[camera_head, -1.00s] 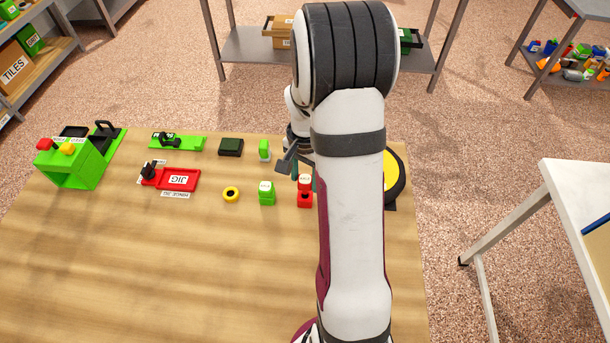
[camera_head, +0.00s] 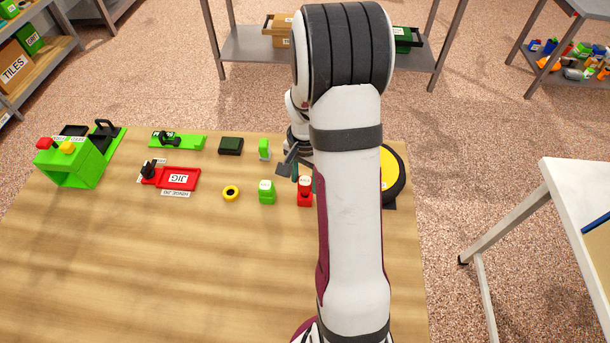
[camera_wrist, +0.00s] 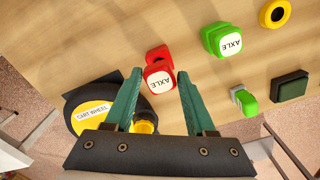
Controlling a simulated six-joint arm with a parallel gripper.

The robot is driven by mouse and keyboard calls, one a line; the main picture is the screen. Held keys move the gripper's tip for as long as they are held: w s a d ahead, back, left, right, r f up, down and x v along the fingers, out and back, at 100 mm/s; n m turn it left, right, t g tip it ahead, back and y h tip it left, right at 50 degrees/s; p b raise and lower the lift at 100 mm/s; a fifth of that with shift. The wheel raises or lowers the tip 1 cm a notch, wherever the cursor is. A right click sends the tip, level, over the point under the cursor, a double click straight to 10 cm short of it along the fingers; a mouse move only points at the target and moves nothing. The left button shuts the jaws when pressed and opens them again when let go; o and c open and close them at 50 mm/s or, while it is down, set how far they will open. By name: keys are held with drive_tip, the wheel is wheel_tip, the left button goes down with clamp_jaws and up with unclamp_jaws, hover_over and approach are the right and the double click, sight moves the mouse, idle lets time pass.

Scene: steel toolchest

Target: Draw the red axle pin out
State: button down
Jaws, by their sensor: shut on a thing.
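The red axle pin (camera_wrist: 159,80) has a white AXLE label on its top and sits in or over a red block on the wooden table. It also shows in the head view (camera_head: 305,182), left of my forearm. My gripper (camera_wrist: 160,75) has two green fingers, one on each side of the pin's labelled head, and is shut on it. How far the pin stands out of its block I cannot tell. In the head view, my arm hides part of the gripper.
A green AXLE piece (camera_head: 266,192) stands left of the red one, with a yellow ring (camera_head: 230,194) beyond it. A small green piece (camera_head: 264,149) and a dark green block (camera_head: 230,146) lie behind. The yellow and black cart wheel (camera_head: 393,180) is at the right. The front table is clear.

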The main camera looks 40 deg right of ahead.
drive_tip(key=shift+f, duration=1.45)
drive_tip(key=shift+c, duration=0.8)
unclamp_jaws()
wheel_tip(320, 180, up, 16)
drive_tip(key=shift+f, duration=0.15)
